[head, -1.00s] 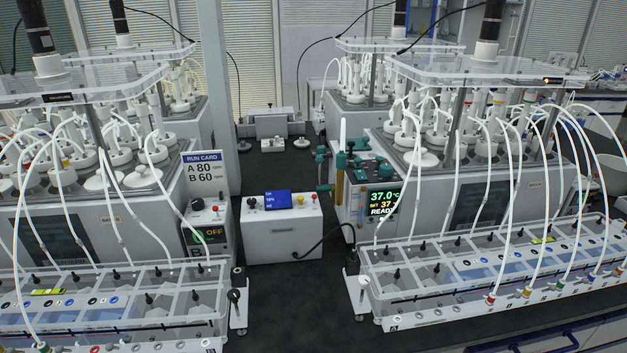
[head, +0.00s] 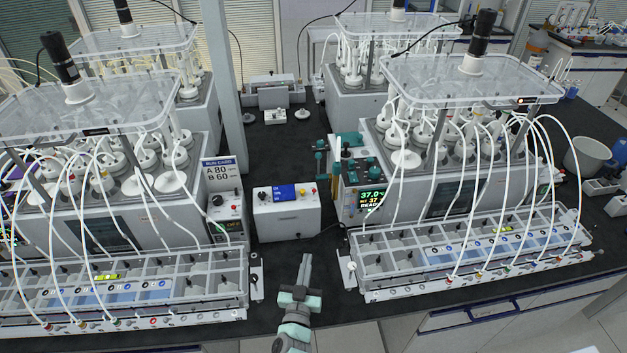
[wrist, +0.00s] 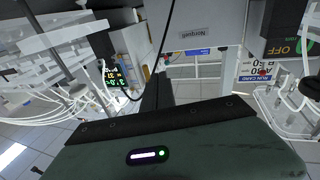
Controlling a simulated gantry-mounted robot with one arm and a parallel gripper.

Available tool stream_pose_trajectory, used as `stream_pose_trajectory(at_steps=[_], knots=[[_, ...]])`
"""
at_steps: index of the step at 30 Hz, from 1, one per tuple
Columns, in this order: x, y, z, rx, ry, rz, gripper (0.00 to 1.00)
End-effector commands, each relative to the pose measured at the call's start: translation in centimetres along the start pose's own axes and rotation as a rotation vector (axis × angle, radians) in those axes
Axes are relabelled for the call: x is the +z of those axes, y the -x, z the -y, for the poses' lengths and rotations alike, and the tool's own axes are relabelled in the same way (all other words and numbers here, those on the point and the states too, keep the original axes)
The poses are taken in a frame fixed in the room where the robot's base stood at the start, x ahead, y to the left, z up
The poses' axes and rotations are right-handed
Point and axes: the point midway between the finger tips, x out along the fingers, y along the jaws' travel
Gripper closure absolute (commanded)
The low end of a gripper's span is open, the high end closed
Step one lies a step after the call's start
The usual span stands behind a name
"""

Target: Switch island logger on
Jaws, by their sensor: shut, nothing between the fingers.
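A white box (head: 287,214) stands on the dark bench between the two front reactors; I cannot read a logger label on it.
The left controller (head: 226,215) reads OFF, beside the run card (head: 219,173). The right display (head: 373,199) reads 37.0 and READY. Clear troughs with white tubes stand left (head: 120,285) and right (head: 470,250) of my arm. A grey post (head: 224,80) rises behind the left controller.

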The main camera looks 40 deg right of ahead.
Motion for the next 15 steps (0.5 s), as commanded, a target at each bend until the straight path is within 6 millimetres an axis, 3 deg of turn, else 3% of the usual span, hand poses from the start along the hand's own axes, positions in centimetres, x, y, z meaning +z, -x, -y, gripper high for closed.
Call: stream_pose_trajectory(at_steps=[1, 9, 15], knots=[[-2.2, -1.2, -0.4, 0.002, 0.002, 0.034, 1.00], [-5.7, -5.5, -0.7, -0.043, 0.015, 0.199, 1.00], [-7.2, -7.1, -0.6, -0.084, 0.018, 0.267, 1.00]])
